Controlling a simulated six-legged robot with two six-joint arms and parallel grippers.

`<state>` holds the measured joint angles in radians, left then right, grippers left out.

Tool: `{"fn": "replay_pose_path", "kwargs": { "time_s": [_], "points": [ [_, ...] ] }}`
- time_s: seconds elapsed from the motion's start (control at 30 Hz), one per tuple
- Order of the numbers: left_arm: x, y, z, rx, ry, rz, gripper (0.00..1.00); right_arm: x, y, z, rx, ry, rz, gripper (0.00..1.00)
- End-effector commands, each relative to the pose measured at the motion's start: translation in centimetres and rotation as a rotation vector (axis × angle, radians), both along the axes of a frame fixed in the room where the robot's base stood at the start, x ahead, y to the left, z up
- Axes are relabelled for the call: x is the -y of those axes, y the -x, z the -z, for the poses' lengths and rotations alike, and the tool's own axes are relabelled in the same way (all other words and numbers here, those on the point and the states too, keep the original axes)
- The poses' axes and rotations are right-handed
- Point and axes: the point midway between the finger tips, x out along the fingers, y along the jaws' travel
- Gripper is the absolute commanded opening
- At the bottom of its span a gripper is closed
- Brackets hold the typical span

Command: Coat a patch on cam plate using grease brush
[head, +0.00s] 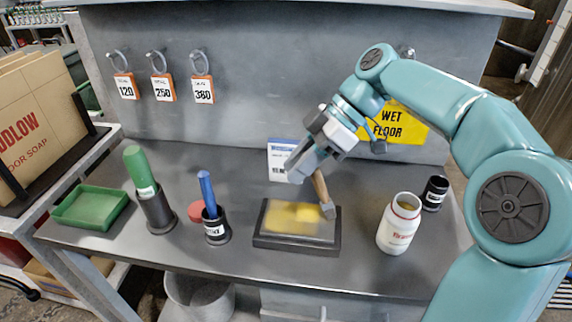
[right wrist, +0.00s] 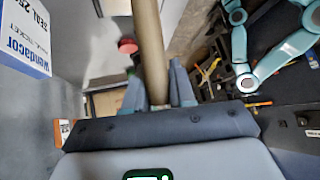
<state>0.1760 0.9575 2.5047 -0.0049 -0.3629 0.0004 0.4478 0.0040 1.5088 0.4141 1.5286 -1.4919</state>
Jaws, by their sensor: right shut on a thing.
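The cam plate (head: 262,241) is a dark flat block on the bench with a yellow grease patch (head: 290,218) across its top. My right gripper (head: 308,165) is above the back of the plate, shut on the grease brush (head: 320,188) by its wooden handle. The brush is tilted, with its head low at the plate's right side. Yellow shows at the head, but I cannot tell whether the bristles touch the plate. In the right wrist view the handle (right wrist: 150,45) stands between the fingers (right wrist: 158,88). My left gripper is not in the head view.
A white bottle (head: 398,225) and black jar (head: 434,193) stand right of the plate. To the left are a blue-handled tool in a black cup (head: 216,228), a red disc (head: 196,211), a green-handled tool (head: 140,168) in a holder and a green tray (head: 90,208). A white card box (head: 280,160) stands behind.

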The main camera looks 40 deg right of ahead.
Motion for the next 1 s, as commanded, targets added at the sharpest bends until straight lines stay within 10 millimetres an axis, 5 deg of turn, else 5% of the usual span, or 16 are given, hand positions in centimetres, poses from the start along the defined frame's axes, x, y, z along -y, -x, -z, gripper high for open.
{"fn": "replay_pose_path", "kwargs": {
  "time_s": [0.37,1.0],
  "points": [
    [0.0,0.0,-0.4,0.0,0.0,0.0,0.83,1.1,-0.5,0.1,-0.001,0.0,-0.001,0.0],
    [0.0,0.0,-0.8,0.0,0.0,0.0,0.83,-1.5,-3.6,0.2,-0.001,-0.001,-0.001,0.0]
  ]
}}
